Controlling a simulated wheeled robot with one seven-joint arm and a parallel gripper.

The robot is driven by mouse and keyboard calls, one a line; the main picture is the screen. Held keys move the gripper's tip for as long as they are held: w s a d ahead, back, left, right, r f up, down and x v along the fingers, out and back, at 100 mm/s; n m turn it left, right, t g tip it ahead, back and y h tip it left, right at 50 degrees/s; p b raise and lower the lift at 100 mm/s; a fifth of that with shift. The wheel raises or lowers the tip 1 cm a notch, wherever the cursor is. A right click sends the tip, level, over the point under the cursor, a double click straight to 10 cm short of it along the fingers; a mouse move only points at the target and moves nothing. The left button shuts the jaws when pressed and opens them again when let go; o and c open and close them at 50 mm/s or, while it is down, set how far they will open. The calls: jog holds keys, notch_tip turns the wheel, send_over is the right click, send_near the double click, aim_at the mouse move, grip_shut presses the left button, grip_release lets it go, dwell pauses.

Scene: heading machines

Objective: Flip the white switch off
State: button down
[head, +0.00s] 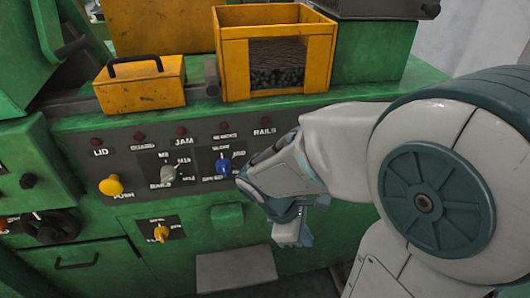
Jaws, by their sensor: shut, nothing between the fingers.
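The white switch (168,173) is a rotary knob on the dark control panel (128,165) of the green machine. It stands left of the blue switch (223,167), among small white labels. Its exact pointing direction is too small to read with certainty. My gripper (292,239) is in front of the machine, right of and lower than the white switch, and clearly apart from it. Its fingers point downward and are shut and empty. My wrist hides the right end of the panel.
A yellow push knob (111,186) sits left of the white switch, and a yellow switch (160,232) is below. A yellow lidded box (140,87) and an open yellow bin (277,55) stand above the panel.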

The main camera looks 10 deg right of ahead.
jog(key=w+a+n+t+h+p, duration=0.1)
jog(key=w+a+n+t+h, duration=0.3)
jog(key=n, duration=1.1)
jog(key=w+a+n+t+h+p, duration=0.1)
jog(key=w+a+n+t+h, duration=0.3)
jog(key=n+t, duration=0.6)
jog(key=w+a+r+n, duration=0.1)
jog(key=w+a+n, duration=0.1)
jog(key=n, duration=0.4)
jog(key=shift+w+a+t, duration=0.15)
jog(key=shift+w+t, duration=0.25)
jog(key=shift+w, duration=0.05)
jog(key=w+a+p+x, duration=0.1)
jog(key=w+a+x, duration=0.1)
jog(key=x, duration=1.1)
jog(key=shift+p, duration=0.3)
jog(key=shift+r, duration=0.2)
